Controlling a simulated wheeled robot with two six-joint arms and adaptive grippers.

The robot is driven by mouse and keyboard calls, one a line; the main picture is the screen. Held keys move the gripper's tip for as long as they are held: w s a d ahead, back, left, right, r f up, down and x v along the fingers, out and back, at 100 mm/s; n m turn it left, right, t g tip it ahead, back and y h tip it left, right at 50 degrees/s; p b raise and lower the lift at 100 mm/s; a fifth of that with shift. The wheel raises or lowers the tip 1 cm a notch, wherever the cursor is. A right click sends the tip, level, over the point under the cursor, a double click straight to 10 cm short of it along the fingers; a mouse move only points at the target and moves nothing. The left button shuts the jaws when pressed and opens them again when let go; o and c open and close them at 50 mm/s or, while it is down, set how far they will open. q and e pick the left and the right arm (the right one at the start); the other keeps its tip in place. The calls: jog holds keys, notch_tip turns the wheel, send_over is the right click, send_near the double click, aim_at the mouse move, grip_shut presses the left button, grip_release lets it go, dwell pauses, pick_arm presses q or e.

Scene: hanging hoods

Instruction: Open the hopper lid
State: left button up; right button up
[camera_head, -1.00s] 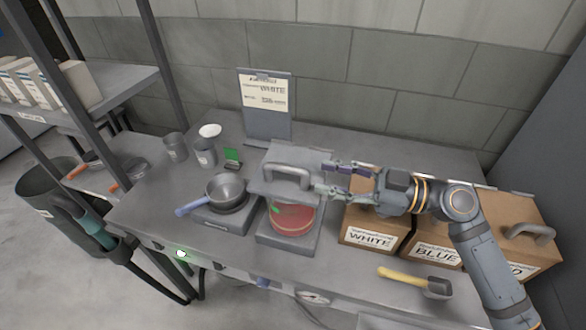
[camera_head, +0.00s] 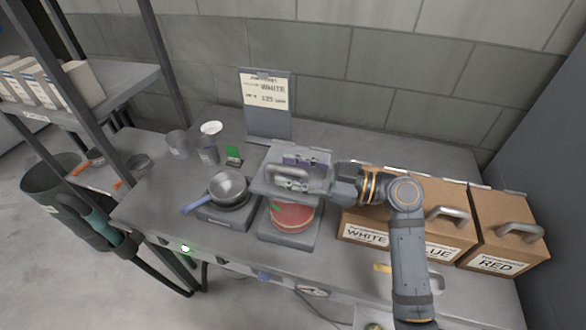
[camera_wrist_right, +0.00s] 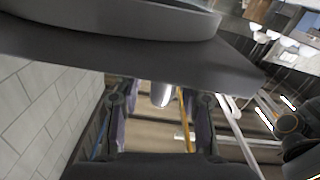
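My right gripper (camera_head: 298,172) is over the lid from the right, one finger on each side of the handle. In the right wrist view its fingers (camera_wrist_right: 160,115) stand apart, with a bright metal end (camera_wrist_right: 161,95) between them. Whether they touch the handle cannot be told. The gripper hides part of the lid. My left gripper is not in view.
The red dish (camera_head: 292,217) sits on a grey base. A pan (camera_head: 228,185) stands left of it. Boxes marked WHITE (camera_head: 362,233), BLUE (camera_head: 440,247) and RED (camera_head: 495,263) stand right. A sign (camera_head: 266,105) stands behind.

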grip_shut()
jog(key=shift+r, duration=0.2)
jog(key=shift+w+d+r+m+p, duration=0.15)
jog(key=shift+r+m+p, duration=0.1)
jog(key=shift+r+m, duration=0.15)
jog(key=shift+w+a+r+m+p, duration=0.1)
jog(key=shift+w+r+m+p, duration=0.1)
jog(key=shift+r+m, duration=0.15)
jog(key=w+d+r+m+p, duration=0.2)
jog(key=w+r+m+p, duration=0.2)
jog(key=w+r+m, duration=0.3)
jog(key=w+d+m, duration=0.3)
jog(key=w+m, duration=0.7)
jog(key=m, duration=0.1)
jog(key=shift+d+f, duration=0.35)
jog(key=shift+f, duration=0.05)
jog(key=shift+w, duration=0.1)
